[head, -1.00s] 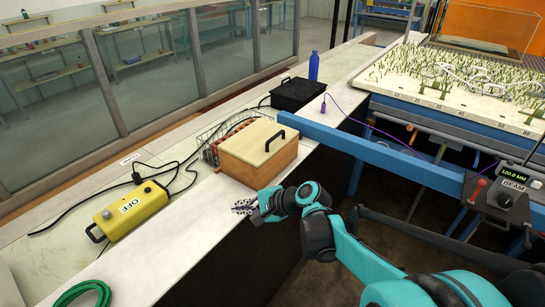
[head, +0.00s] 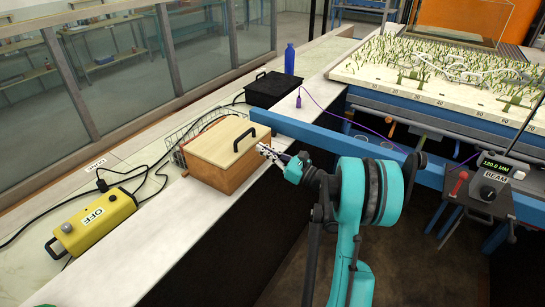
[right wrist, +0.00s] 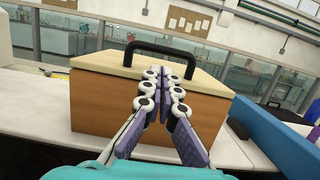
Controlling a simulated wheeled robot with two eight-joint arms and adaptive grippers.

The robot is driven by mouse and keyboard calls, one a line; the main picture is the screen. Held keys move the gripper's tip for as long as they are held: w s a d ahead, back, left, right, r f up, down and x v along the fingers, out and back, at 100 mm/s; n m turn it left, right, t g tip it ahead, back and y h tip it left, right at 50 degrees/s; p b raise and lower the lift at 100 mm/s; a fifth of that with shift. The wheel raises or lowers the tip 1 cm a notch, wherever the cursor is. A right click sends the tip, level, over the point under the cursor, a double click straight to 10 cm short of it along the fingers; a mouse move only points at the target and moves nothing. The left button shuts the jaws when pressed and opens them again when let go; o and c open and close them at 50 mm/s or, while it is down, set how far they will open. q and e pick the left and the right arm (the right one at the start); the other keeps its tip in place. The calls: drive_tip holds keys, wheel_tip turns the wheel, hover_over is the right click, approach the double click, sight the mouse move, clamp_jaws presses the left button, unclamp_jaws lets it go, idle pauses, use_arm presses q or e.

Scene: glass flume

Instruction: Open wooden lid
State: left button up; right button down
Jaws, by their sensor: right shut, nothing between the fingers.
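The wooden box (head: 212,176) stands on the white counter, and its pale wooden lid (head: 213,141) lies closed on top. A black handle (head: 244,139) is fixed on the lid near its right edge. My right gripper (head: 264,150) is shut and empty, just right of the box near the handle side. In the right wrist view, the shut fingers (right wrist: 163,75) point at the box front (right wrist: 100,105), with the black handle (right wrist: 160,50) behind and above the fingertips. Whether the fingers touch the box I cannot tell.
A wire rack (head: 180,140) stands directly behind the box. A black case (head: 275,88) and blue bottle (head: 289,60) stand farther along the counter. A yellow control box (head: 92,222) with cables lies at left. A blue beam (head: 340,138) runs right from near the box.

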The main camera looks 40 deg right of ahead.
drive_tip(key=shift+b+x, duration=0.3)
drive_tip(key=shift+x, duration=1.85)
drive_tip(key=shift+r, duration=0.1)
drive_tip(key=w+a+r+g+h+p, duration=0.1)
drive_tip(key=w+r+g+p, duration=0.2)
drive_tip(key=r+p, duration=0.45)
drive_tip(key=w+a+r+g+h+p, duration=0.15)
drive_tip(key=r+g+p, duration=0.3)
drive_tip(key=p, duration=0.55)
drive_tip(key=w+a+r+g+h+p, duration=0.1)
drive_tip(key=w+a+r+g+p, duration=0.1)
drive_tip(key=w+p, duration=0.3)
drive_tip(key=w+a+r+g+h+p, duration=0.1)
drive_tip(key=w+a+r+g+p, duration=0.1)
drive_tip(key=w+p, duration=0.3)
drive_tip(key=shift+w+a+r+g+h, duration=0.35)
drive_tip(key=shift+w+r+g, duration=0.4)
drive_tip(key=shift+w, duration=0.4)
drive_tip(key=shift+r, duration=0.1)
